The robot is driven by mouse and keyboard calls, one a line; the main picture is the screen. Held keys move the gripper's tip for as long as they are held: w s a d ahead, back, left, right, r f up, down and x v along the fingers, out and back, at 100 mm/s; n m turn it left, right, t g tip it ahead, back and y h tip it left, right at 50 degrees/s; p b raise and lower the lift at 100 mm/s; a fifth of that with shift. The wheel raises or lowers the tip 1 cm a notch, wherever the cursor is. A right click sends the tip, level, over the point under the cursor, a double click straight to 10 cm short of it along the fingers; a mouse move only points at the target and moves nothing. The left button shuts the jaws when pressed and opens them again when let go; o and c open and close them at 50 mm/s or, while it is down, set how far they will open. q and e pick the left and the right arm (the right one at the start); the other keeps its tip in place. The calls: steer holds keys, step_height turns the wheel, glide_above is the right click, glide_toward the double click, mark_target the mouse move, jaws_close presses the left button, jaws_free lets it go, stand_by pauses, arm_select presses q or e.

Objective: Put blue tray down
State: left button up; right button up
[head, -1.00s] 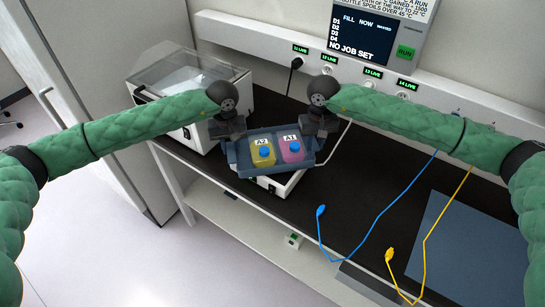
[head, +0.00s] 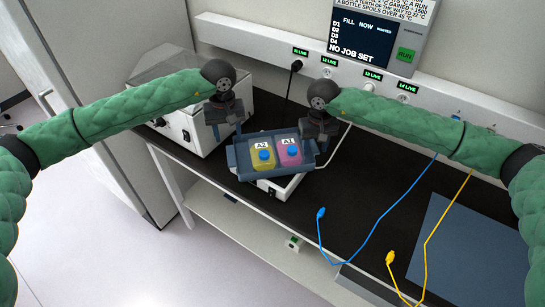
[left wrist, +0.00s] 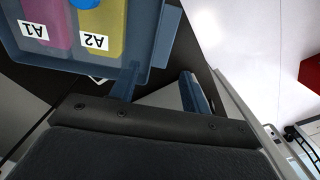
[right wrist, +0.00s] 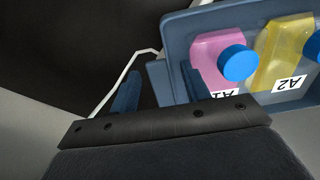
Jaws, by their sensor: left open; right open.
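The blue tray (head: 243,171) appears to rest on a white device on the black bench, though its underside contact is hidden. It holds a yellow bottle A2 (head: 263,158) and a pink bottle A1 (head: 289,154), both with blue caps. My left gripper (head: 224,132) is open and empty, just off the tray's left end; the tray's end tab (left wrist: 171,38) shows beside its fingers in the left wrist view. My right gripper (head: 318,140) is open at the tray's right end; the tray tab (right wrist: 158,80) lies between its fingers in the right wrist view. I cannot tell whether they touch.
The white device (head: 285,186) sits under the tray. A white lidded machine (head: 185,125) stands at the left. Blue (head: 366,240) and yellow (head: 430,235) cables and a grey-blue mat (head: 465,245) lie to the right. A socket rail runs along the back.

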arm_select(q)
step_height(320, 180, up, 5)
steer(key=shift+f, duration=0.15)
arm_select(e)
step_height(320, 180, up, 12)
stand_by(0.6)
steer(key=shift+w, duration=0.1)
